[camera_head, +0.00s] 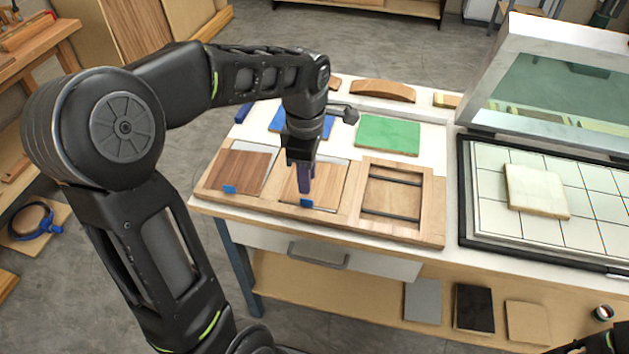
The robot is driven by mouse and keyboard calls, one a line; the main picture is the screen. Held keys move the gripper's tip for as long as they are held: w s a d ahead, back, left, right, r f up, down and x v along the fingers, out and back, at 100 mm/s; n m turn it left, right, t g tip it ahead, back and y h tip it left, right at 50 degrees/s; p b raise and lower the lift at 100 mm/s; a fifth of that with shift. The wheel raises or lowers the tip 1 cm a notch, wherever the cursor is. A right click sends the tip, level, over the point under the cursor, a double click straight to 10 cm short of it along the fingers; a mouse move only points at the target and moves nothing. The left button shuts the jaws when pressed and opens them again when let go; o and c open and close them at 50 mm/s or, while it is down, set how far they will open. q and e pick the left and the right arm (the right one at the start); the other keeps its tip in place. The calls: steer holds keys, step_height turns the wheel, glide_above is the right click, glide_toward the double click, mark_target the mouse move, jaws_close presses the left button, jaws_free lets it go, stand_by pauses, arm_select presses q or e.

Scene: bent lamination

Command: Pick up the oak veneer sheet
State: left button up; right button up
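A light brown wood sheet with a blue tab, which looks like the oak veneer sheet (325,188), lies in the middle bay of a wooden tray (345,225) on the white table. My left gripper (305,188) points down over this sheet, with its fingertips close above or at its surface near the blue tab (307,203). The fingers look edge-on, so their gap and any contact with the sheet cannot be made out. A darker brown sheet (240,170) with its own blue tab lies in the left bay.
The tray's right bay (392,193) holds no sheet and shows two dark bars. A green sheet (388,135) and a blue sheet (288,120) lie behind. A curved wood piece (383,91) sits farther back. At right, a pale block (537,190) rests on a gridded press bed (492,215) under a raised lid.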

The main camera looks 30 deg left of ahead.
mark_target(306, 196)
arm_select(q)
steer(key=shift+f, duration=0.7)
steer(key=shift+s+f+p, duration=0.15)
steer(key=shift+f+p, duration=0.45)
steer(key=shift+f, duration=2)
jaws_close()
